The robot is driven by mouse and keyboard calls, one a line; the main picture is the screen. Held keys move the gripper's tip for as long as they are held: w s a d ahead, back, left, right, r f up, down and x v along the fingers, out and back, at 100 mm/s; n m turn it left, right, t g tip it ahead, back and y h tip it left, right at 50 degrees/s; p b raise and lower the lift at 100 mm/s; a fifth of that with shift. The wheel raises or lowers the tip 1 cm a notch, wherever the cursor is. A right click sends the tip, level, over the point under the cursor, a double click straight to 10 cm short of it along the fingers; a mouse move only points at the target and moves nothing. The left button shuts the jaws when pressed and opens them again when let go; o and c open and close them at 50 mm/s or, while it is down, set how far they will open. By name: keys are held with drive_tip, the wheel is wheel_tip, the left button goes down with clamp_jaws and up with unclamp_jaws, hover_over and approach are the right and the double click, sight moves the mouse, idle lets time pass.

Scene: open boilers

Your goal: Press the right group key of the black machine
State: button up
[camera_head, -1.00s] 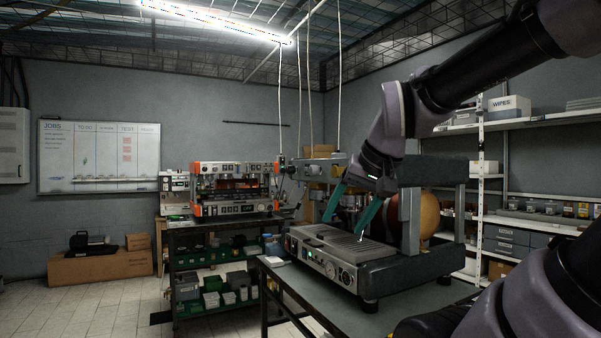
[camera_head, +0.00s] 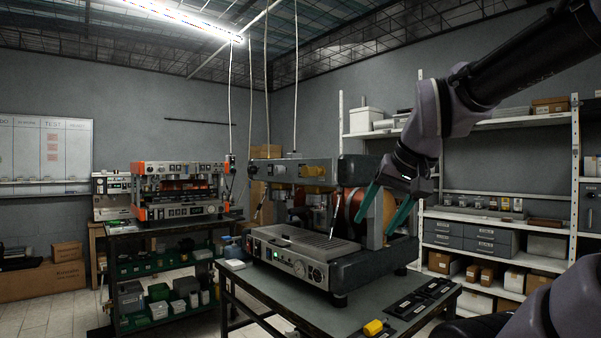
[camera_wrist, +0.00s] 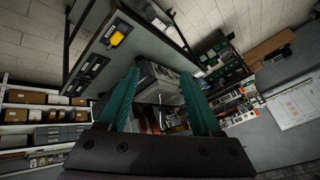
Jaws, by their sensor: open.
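The black machine (camera_head: 318,258) stands on the near bench, its boiler open at the right side. Its front panel (camera_head: 285,258) has a lit green display, a gauge and small controls; single keys are too small to tell apart. An upper housing with a yellow part (camera_head: 312,171) sits above the tray. My gripper (camera_head: 380,209) is open and empty, its two teal fingers pointing down near the machine's right end in the head view. In the wrist view the fingers (camera_wrist: 160,97) spread on both sides of the machine (camera_wrist: 160,82), apart from it as far as I can tell.
The bench (camera_head: 345,312) has a yellow object (camera_head: 373,327) and black trays (camera_head: 420,298) at its right. An orange-sided machine (camera_head: 180,190) stands on a cart at the left. Shelves (camera_head: 490,215) line the right wall. Floor shows at the left.

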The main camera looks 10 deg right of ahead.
clamp_jaws()
idle(1.5)
